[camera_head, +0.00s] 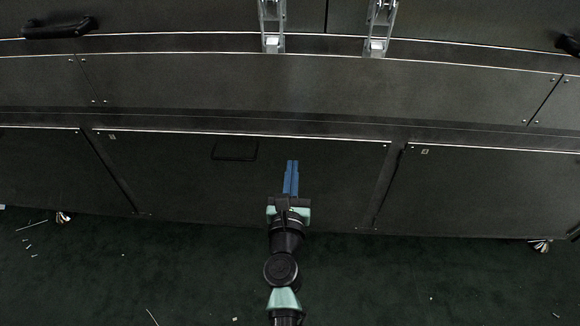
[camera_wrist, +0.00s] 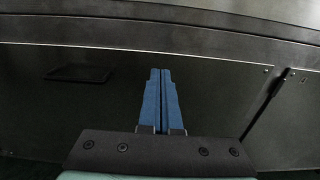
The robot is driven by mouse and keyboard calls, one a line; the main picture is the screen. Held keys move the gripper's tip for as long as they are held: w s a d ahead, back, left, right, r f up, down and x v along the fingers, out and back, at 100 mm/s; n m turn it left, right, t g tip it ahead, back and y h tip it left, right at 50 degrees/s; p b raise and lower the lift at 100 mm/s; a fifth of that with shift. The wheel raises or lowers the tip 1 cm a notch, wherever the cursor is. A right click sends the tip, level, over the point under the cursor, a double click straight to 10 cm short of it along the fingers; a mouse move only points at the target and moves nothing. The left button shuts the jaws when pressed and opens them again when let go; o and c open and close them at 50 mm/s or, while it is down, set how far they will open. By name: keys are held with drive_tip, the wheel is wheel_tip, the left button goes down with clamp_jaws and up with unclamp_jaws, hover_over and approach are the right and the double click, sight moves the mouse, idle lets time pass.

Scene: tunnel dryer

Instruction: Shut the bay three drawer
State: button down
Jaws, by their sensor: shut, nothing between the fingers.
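A wide dark drawer front (camera_head: 180,175) fills the middle of the machine's lower row in the head view. It has a small label (camera_head: 111,136) at its upper left, too small to read surely, and a recessed rectangular handle (camera_head: 235,150) left of centre. The front also shows in the wrist view (camera_wrist: 100,105), with the handle (camera_wrist: 78,74) at left. How far it stands out from its neighbours is hard to tell. My gripper (camera_head: 291,164) is shut and empty, its blue fingers (camera_wrist: 161,72) pointing at the front, right of the handle. Contact cannot be told.
Similar dark panels flank it at left (camera_head: 45,165) and right (camera_head: 480,190). The right one has a small label (camera_head: 425,151). Metal latches (camera_head: 379,28) and a black handle (camera_head: 60,28) are above. The dark green floor (camera_head: 400,280) has thin pale scraps.

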drive_tip(key=s, duration=0.8)
drive_tip(key=shift+s+a, duration=0.15)
drive_tip(key=shift+s, duration=0.15)
drive_tip(key=w+a+r+n+t+y+p, duration=0.1)
drive_tip(key=a+r+n+t+y+p, duration=0.15)
drive_tip(key=r+n, duration=1.1)
drive_tip(key=w+a+r+n+t+y+p, duration=0.1)
drive_tip(key=a+r+n+t+y, duration=0.4)
drive_tip(key=r, duration=1.6)
drive_tip(key=s+d+r+n+t+h+p, duration=0.1)
drive_tip(key=s+d+r+n+h, duration=0.15)
drive_tip(key=s+r+n, duration=0.5)
drive_tip(key=s+d+r+n+h+p, duration=0.2)
drive_tip(key=d+r+n, duration=0.2)
drive_tip(key=r, duration=0.7)
drive_tip(key=s+d+r+n+t+h+p, duration=0.1)
drive_tip(key=s+d+r+n+h, duration=0.2)
drive_tip(key=s+r+n, duration=0.45)
drive_tip(key=w+r+m+p, duration=0.1)
drive_tip(key=w+r+p, duration=0.2)
drive_tip(key=r+p, duration=3.4)
drive_tip(key=shift+w+a+r+y, duration=0.2)
drive_tip(key=shift+a+r+y, duration=0.1)
drive_tip(key=shift+r, duration=0.4)
